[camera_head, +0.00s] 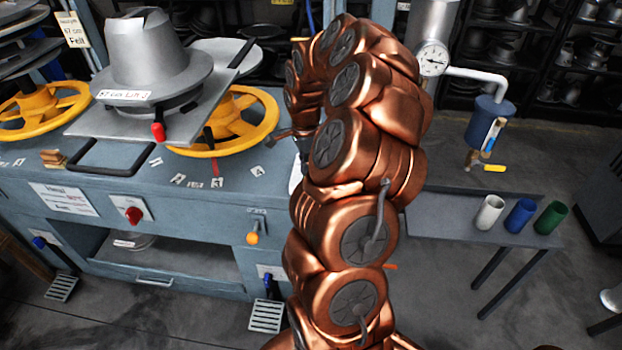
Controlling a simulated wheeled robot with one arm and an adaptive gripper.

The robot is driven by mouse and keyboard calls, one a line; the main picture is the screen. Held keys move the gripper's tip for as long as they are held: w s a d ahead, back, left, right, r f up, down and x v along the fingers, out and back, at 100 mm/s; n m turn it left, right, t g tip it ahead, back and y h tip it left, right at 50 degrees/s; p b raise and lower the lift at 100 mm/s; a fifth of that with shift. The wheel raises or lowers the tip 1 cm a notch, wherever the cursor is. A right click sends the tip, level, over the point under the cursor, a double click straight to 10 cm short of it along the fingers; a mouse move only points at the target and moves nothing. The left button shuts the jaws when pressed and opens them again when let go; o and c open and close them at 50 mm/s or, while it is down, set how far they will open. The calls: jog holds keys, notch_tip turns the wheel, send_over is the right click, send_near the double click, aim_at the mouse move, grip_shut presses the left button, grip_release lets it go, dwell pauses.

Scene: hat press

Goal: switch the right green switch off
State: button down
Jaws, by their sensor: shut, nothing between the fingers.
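I see no green switch in this view; my copper-coloured arm covers part of the blue-grey press bench (215,222), and what lies behind it is hidden. A red knob (133,215) sits on the front of the bench. A yellow-tipped lever (252,238) sits on the front to the right of it. My gripper (287,134) is a small dark shape, mostly hidden by my arm, above the right part of the bench top. It is shut and empty, and no contact with anything shows.
White, blue and green cups (549,218) stand on a side table (440,220) at right. A pressure gauge (432,58) and pipe rise behind my arm. Open floor lies in front right.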

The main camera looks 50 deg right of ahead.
jog(key=shift+f+b, duration=1.1)
jog(key=shift+f, duration=0.15)
dwell(0.8)
jog(key=shift+r, duration=0.15)
jog(key=shift+r+b, duration=0.35)
jog(key=shift+r, duration=3)
